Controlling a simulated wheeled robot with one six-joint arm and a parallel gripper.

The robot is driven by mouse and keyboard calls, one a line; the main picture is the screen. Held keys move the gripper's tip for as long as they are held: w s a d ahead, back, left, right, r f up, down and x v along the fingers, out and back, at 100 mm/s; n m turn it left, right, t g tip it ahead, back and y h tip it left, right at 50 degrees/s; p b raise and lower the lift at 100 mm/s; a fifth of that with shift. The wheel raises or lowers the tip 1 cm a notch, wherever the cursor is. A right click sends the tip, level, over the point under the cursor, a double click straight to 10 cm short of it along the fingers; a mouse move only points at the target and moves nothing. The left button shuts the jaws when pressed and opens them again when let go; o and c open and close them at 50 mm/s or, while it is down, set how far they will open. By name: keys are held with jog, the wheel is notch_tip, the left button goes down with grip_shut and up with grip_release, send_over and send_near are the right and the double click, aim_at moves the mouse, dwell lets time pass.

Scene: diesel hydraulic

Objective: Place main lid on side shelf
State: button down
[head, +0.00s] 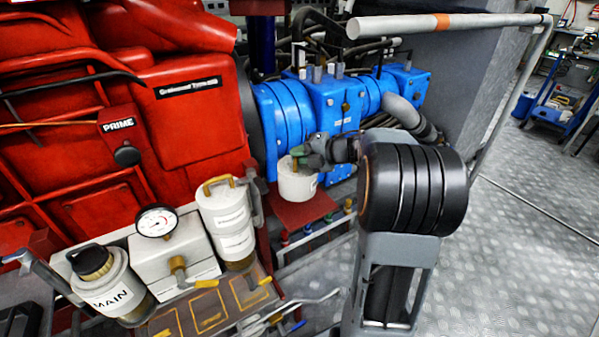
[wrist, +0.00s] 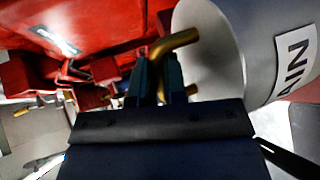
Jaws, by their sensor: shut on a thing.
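The main lid (head: 297,183) is a white cylinder with a brass handle. It hangs under my gripper (head: 299,157) in the middle of the head view, over the red side shelf (head: 305,213). I cannot tell whether its bottom touches the shelf. In the wrist view, my gripper (wrist: 157,85) is shut on the brass handle (wrist: 174,43). The lid's white side (wrist: 260,30) with the letters "AIN" fills the upper right there. The main housing (head: 108,294), marked MAIN, stands open at lower left with a black filter top (head: 91,262) showing.
A second white canister (head: 228,220) with a brass handle and a pressure gauge (head: 157,222) stand left of the shelf. The blue pump (head: 335,110) is just behind the lid. A grey handrail (head: 450,24) crosses the upper right. Floor at right is clear.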

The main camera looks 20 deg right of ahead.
aim_at(306, 167)
jog(key=shift+f+b, duration=0.9)
jog(key=shift+f, duration=1.35)
jog(key=c, duration=1.2)
grip_release()
